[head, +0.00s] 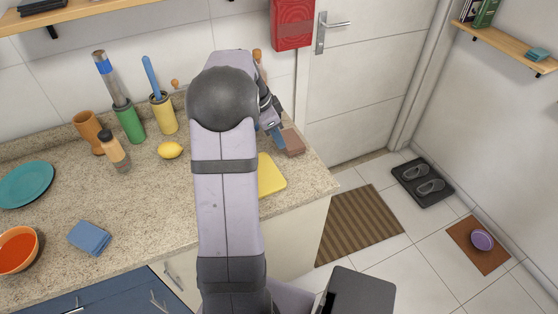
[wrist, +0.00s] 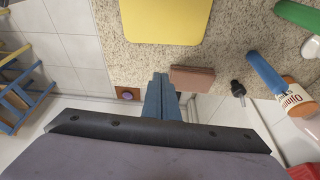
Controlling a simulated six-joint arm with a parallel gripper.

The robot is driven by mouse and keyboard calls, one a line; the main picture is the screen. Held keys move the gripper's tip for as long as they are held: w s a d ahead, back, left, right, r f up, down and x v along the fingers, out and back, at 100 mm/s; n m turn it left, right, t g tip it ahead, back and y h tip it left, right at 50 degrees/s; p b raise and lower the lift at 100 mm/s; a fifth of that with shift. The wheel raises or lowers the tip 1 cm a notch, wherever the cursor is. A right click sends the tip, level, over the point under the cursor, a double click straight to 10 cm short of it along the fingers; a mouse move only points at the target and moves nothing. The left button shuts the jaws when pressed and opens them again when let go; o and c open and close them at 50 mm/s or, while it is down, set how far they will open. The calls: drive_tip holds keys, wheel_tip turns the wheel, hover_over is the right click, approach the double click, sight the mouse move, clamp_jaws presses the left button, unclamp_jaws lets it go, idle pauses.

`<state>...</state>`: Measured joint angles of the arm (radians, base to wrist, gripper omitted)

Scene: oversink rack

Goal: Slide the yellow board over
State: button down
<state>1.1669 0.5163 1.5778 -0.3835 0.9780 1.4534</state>
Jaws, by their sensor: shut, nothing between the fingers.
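The yellow board (head: 271,175) lies flat on the speckled counter, near its front right part. My arm hides its left part in the head view. In the wrist view the board (wrist: 160,20) is at the top, cut off by the frame edge. My gripper (head: 276,137) is behind the board in the head view, its blue fingers pointing down. In the wrist view the fingers (wrist: 160,82) are together with nothing between them, apart from the board's edge. Whether the tips touch the counter I cannot tell.
A brown block (head: 292,143) lies right beside my fingers, near the counter's right end. A lemon (head: 170,150), a yellow holder (head: 164,113) and a green holder (head: 130,122) stand to the left. A blue cloth (head: 89,237) lies at front left. Bare counter lies between.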

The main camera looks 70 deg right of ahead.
drive_tip(key=p+x, duration=0.1)
drive_tip(key=x, duration=0.2)
drive_tip(key=p+x, duration=0.1)
drive_tip(key=x, duration=0.2)
drive_tip(key=p+x, duration=0.1)
drive_tip(key=x, duration=0.2)
drive_tip(key=shift+s+d, duration=0.2)
drive_tip(key=shift+s, duration=0.25)
drive_tip(key=shift+w+a+f+p, duration=0.1)
drive_tip(key=shift+w+f+p, duration=0.15)
drive_tip(key=shift+p, duration=0.4)
drive_tip(key=shift+w+a+p, duration=0.7)
drive_tip(key=shift+w+a, duration=0.2)
drive_tip(key=shift+w, duration=0.1)
drive_tip(key=shift+w+a+f, duration=0.15)
drive_tip(key=shift+w+a, duration=0.05)
drive_tip(key=shift+w, duration=0.15)
